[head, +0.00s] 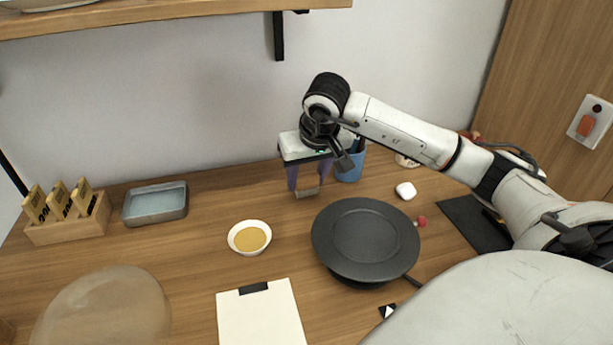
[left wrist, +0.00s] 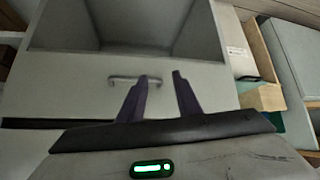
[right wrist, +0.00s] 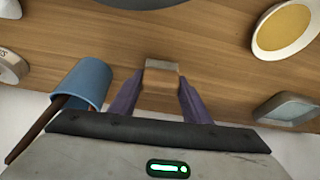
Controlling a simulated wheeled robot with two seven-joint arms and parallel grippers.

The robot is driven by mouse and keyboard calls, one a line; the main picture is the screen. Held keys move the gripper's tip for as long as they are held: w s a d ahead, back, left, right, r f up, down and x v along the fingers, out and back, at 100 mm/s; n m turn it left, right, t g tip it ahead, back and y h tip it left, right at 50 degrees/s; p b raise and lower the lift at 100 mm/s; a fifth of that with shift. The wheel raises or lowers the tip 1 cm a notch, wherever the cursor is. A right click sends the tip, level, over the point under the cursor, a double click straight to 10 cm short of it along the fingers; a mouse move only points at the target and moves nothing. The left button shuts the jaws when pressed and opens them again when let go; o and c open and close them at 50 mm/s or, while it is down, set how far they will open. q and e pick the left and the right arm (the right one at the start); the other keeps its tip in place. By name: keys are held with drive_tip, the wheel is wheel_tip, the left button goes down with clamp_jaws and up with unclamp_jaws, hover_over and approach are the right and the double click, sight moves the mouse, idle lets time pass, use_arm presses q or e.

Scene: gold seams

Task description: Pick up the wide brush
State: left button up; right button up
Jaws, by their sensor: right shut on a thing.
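My right gripper (head: 307,190) is above the back of the wooden table, fingers pointing down. It is shut on a wide, short, block-like piece with a pale grey band and a brown part, which looks like the wide brush (head: 307,194). In the right wrist view the brush (right wrist: 162,80) sits between the two purple fingertips (right wrist: 161,88); part of it is hidden by the gripper. I cannot tell whether it touches the table. My left gripper (left wrist: 161,80) shows only in the left wrist view; its fingers are apart with nothing between them.
A blue cup (head: 350,166) with sticks stands close right of my right gripper. A black round plate (head: 350,240) lies in front. A white bowl (head: 234,239), grey-blue tray (head: 130,210), wooden card rack (head: 45,235) and white clipboard (head: 258,315) are left and front. A shelf (head: 180,15) overhangs.

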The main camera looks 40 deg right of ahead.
wheel_tip(320, 180, up, 3)
drive_tip(key=shift+f+p, duration=0.1)
drive_tip(key=shift+p, duration=0.8)
drive_tip(key=a, duration=0.3)
drive_tip(key=w+a+p, duration=0.1)
drive_tip(key=a, duration=0.2)
drive_tip(key=w+a+p, duration=0.1)
drive_tip(key=a, duration=0.2)
drive_tip(key=shift+w+a, duration=0.1)
drive_tip(key=shift+a, duration=0.05)
drive_tip(key=w+a, duration=0.1)
drive_tip(key=a, duration=0.6)
drive_tip(key=w+a+b, duration=0.1)
drive_tip(key=w+a, duration=0.1)
drive_tip(key=a, duration=0.5)
drive_tip(key=w+a+b, duration=0.1)
drive_tip(key=w+a, duration=0.1)
drive_tip(key=a, duration=0.6)
drive_tip(key=shift+f, duration=0.1)
